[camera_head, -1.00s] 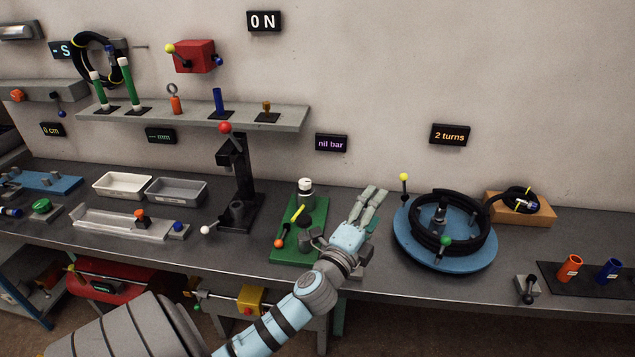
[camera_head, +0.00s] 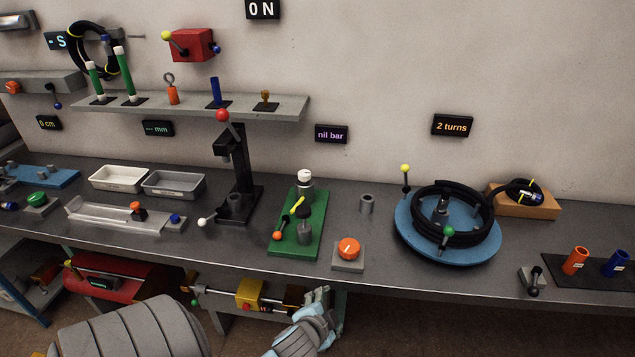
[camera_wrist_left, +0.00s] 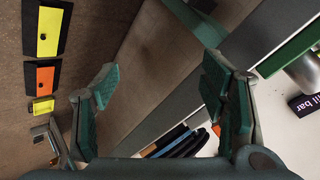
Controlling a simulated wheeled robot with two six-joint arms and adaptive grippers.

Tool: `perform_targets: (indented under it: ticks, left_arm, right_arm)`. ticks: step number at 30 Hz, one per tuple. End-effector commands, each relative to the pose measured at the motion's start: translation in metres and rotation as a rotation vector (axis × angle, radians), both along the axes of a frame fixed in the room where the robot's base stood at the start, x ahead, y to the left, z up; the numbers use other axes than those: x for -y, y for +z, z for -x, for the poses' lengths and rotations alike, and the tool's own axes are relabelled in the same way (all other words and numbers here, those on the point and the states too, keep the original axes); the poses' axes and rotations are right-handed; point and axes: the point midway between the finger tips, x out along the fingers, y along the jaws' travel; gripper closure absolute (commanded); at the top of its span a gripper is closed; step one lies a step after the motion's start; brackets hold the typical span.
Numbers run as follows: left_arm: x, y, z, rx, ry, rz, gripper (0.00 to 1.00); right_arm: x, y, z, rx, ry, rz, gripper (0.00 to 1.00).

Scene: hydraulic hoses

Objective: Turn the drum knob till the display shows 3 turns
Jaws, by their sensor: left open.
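The drum is a blue round turntable (camera_head: 415,240) on the bench at right, with black hose (camera_head: 470,234) coiled on it. A green ball knob (camera_head: 448,231) stands at the coil's front. A yellow ball (camera_head: 405,168) tops a thin black post at the drum's back left. The wall display (camera_head: 452,126) above reads "2 turns". My left gripper (camera_head: 325,299) is low in front of the bench edge, left of the drum and away from it. In the left wrist view its fingers (camera_wrist_left: 160,100) are spread with nothing between them. My right gripper is out of view.
An orange knob on a grey block (camera_head: 348,250) and a green plate with a lever (camera_head: 310,225) lie left of the drum. A wooden block with hose (camera_head: 530,209) stands behind it. Orange and blue cups (camera_head: 575,261) are at right. The bench's front edge lies above my left gripper in the picture.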

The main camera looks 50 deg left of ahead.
Motion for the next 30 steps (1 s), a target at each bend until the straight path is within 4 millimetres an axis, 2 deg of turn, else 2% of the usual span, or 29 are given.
perform_targets:
  ticks: [1,9,15,19,28,30]
  left_arm:
    - [0.0,-0.019,0.003,-0.018,0.003,0.011,0.34]
    - [0.004,-0.097,0.022,-0.103,0.024,0.077,0.34]
    - [0.007,-0.137,0.036,-0.15,0.04,0.116,0.34]
    - [0.008,-0.148,0.041,-0.164,0.045,0.127,0.34]
    - [0.008,-0.149,0.042,-0.167,0.046,0.13,0.34]
    - [0.009,-0.159,0.048,-0.183,0.05,0.141,0.34]
  right_arm:
    - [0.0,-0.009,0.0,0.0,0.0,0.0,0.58]
    - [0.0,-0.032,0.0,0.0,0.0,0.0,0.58]
    - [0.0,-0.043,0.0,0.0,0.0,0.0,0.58]
    - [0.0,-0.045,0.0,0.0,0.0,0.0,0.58]
    - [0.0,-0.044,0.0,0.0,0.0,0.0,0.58]
    - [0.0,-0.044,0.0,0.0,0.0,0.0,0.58]
